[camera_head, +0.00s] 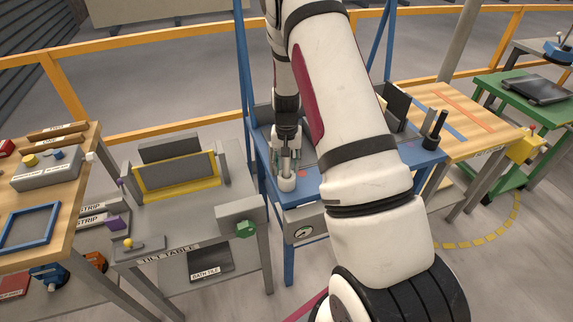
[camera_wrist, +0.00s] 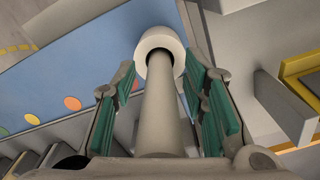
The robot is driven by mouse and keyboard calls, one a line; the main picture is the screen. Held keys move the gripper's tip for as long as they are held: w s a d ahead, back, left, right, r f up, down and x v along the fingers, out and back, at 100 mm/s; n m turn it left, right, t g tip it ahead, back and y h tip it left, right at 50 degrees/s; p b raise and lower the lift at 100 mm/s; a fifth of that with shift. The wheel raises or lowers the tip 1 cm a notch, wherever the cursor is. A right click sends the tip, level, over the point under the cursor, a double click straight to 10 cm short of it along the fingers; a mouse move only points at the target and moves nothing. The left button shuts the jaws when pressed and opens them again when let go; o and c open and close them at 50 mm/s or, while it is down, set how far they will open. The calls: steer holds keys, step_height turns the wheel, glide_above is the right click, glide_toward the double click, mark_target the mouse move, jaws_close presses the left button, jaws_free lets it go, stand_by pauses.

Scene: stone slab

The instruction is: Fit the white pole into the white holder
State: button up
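The white pole (camera_wrist: 163,110) runs down the middle of the wrist view, between the green pads of my gripper (camera_wrist: 160,85). Gaps show between the pole and the pads on both sides, so the gripper looks open around it. The pole's far end meets the mouth of the white holder (camera_wrist: 160,40), a thick round ring with a dark inside. The end seems to be within the ring, but its depth is hidden. In the head view my gripper (camera_head: 287,155) points down over the holder (camera_head: 287,183), which stands on the blue table.
The blue table (camera_head: 311,188) has coloured dots near the holder and a dark upright tool (camera_head: 435,130) at its right. A grey tilt table (camera_head: 190,222) with a yellow-framed plate stands to the left. Blue posts (camera_head: 243,90) rise beside my arm.

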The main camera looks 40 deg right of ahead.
step_height(320, 180, up, 12)
steer(key=shift+f+b, duration=0.1)
steer(key=shift+b, duration=0.45)
steer(key=s+a+r+n+t, duration=0.1)
steer(key=s+a+r+n, duration=0.1)
steer(key=s+a+r, duration=0.5)
steer(key=s+a+r+n+t, duration=0.2)
steer(key=a+r, duration=0.3)
steer(key=r, duration=0.6)
steer(key=s+a+r+n+t, duration=0.1)
steer(key=s+a, duration=0.3)
steer(key=s, duration=0.4)
steer(key=s+a+r+n+t, duration=0.1)
steer(key=s+a+r+n, duration=0.1)
steer(key=s, duration=0.5)
steer(key=shift+s+a+r+n, duration=0.3)
steer(key=shift+s+a+r, duration=0.1)
steer(key=shift+a+r, duration=0.5)
